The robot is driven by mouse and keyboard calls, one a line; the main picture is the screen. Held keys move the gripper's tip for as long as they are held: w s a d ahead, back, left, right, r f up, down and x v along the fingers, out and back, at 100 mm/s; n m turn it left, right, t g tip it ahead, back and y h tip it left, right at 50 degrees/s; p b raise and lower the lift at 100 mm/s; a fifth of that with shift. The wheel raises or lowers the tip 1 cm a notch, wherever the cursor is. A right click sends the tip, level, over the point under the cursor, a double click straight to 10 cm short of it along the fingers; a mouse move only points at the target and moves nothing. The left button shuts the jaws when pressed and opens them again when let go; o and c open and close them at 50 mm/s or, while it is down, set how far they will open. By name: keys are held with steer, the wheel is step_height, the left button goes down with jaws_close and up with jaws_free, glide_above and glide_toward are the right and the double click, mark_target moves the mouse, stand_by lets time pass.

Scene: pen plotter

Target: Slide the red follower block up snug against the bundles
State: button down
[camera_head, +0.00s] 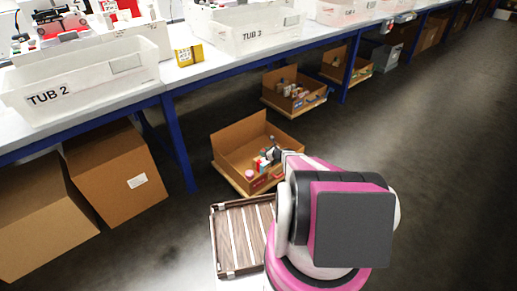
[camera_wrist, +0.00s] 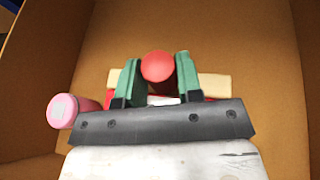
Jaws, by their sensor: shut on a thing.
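My gripper (camera_wrist: 157,80) has its two green fingers closed on a round red knob (camera_wrist: 158,66), seen from above in the wrist view. Red parts of the follower block (camera_wrist: 198,94) show below and beside the fingers, mostly hidden by my gripper. A cream, wood-like strip (camera_wrist: 216,81) lies just beyond the red. I cannot tell whether the red block touches it. No bundles can be made out clearly.
The box's cardboard wall (camera_wrist: 290,90) stands close on the right in the wrist view. In the head view, a slatted wooden tray (camera_head: 240,238) lies in front of the box. The blue-framed bench (camera_head: 180,140) rises behind it, and large cartons (camera_head: 115,175) stand left.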

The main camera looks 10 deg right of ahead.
steer(key=shift+s+d, duration=0.35)
steer(key=shift+s, duration=0.3)
steer(key=c, duration=1.1)
jaws_free()
steer(key=shift+o, duration=0.2)
steer(key=shift+r, duration=0.15)
steer(key=shift+r, duration=0.35)
steer(key=r, duration=0.2)
steer(key=a+r, duration=0.1)
steer(key=r, duration=0.1)
steer(key=shift+s+a, duration=0.1)
steer(key=shift+s, duration=0.25)
steer(key=s+a+r, duration=0.4)
steer(key=a+r, duration=0.2)
steer(key=a, duration=0.3)
steer(key=shift+a, duration=0.25)
steer(key=shift+w, duration=0.1)
